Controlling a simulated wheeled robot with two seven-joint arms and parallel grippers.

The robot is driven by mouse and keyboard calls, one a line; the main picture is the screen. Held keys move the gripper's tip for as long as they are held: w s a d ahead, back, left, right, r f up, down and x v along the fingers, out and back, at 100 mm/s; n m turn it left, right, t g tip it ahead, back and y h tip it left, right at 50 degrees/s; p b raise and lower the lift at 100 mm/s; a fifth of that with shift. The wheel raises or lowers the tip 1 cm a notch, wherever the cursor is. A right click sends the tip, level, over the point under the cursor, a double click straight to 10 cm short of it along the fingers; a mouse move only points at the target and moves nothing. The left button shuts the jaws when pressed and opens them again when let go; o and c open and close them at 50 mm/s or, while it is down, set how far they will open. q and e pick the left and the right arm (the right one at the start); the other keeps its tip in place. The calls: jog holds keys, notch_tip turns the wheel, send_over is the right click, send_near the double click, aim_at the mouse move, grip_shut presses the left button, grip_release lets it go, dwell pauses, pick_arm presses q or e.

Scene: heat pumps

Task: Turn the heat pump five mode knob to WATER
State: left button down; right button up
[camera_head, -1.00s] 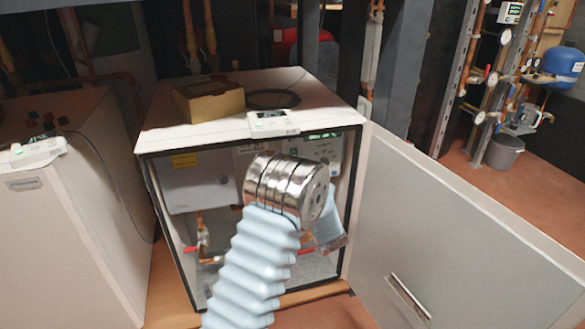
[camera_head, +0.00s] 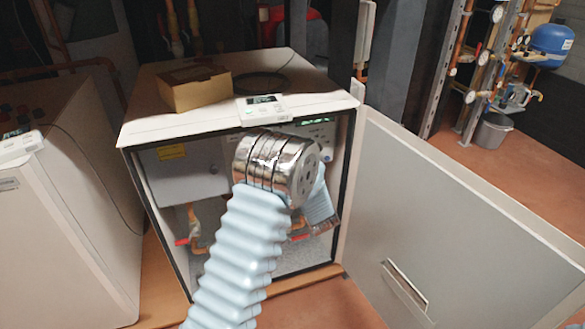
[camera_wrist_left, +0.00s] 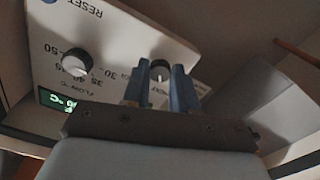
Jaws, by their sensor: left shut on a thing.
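The open heat pump cabinet (camera_head: 135,131) stands mid-picture in the head view. Its control panel, with a lit green display (camera_head: 318,121), is mostly hidden behind my left arm. In the left wrist view the white control panel (camera_wrist_left: 125,40) appears upside down, with "RESET" and flow-temperature numbers. A mode knob (camera_wrist_left: 160,69), dark with a light pointer, sits between the blue fingers of my left gripper (camera_wrist_left: 160,82), which is shut on it. The label beside this knob is too blurred to read. My right gripper is in neither view.
A second knob (camera_wrist_left: 75,65), for flow temperature, sits beside the held one. A cardboard box (camera_head: 195,90) and a white thermostat (camera_head: 262,110) lie on the cabinet top. The open door (camera_head: 440,210) fills the right side. Another cabinet (camera_head: 70,220) stands left.

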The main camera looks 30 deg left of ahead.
pick_arm(q)
jog(key=shift+m, duration=0.3)
jog(key=shift+m+p, duration=2.9)
jog(key=shift+m, duration=2.7)
jog(key=c, duration=0.9)
grip_release()
jog(key=b+v, duration=0.1)
jog(key=v, duration=1.3)
jog(key=shift+w, duration=0.1)
